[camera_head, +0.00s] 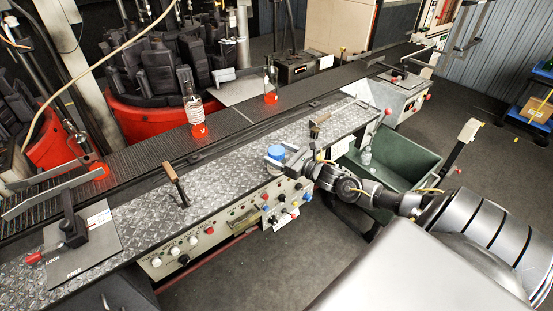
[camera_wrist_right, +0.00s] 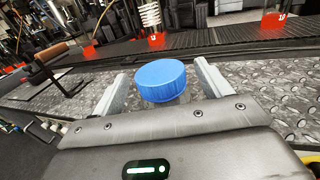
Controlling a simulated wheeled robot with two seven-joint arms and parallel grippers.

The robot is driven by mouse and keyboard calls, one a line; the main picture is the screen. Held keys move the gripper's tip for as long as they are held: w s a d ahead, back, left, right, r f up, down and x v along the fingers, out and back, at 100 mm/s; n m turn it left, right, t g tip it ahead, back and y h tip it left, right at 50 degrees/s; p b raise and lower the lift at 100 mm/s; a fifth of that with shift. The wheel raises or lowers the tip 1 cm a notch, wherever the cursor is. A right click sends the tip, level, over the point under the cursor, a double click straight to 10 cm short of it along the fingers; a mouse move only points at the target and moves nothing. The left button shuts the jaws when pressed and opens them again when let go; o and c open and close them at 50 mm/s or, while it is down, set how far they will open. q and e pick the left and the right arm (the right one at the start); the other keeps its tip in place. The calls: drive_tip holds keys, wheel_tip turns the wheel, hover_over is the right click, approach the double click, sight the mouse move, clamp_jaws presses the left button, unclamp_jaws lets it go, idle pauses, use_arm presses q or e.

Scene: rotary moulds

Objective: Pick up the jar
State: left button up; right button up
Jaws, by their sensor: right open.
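The jar shows mainly as a round blue lid (camera_head: 276,152) on the diamond-plate ledge, near its front edge. In the right wrist view the lid (camera_wrist_right: 160,80) sits between the two pale fingers of my right gripper (camera_wrist_right: 161,72). A gap shows on each side of the lid, so the gripper is open around it and not clamped. In the head view my right gripper (camera_head: 279,163) reaches in from the right at the jar. The jar's body is mostly hidden below the lid and by the gripper. My left gripper is not in view.
Behind the ledge runs a dark conveyor (camera_head: 232,120) with two glass bottles, one nearer (camera_head: 190,92) and one farther (camera_head: 270,78), both glowing red at the base. A wooden-handled lever (camera_head: 176,183) stands left of the jar. A green bin (camera_head: 400,158) is at right.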

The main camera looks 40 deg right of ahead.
drive_tip(key=shift+x, duration=0.9)
drive_tip(key=shift+f, duration=0.1)
drive_tip(key=c, duration=1)
drive_tip(key=shift+c, duration=0.6)
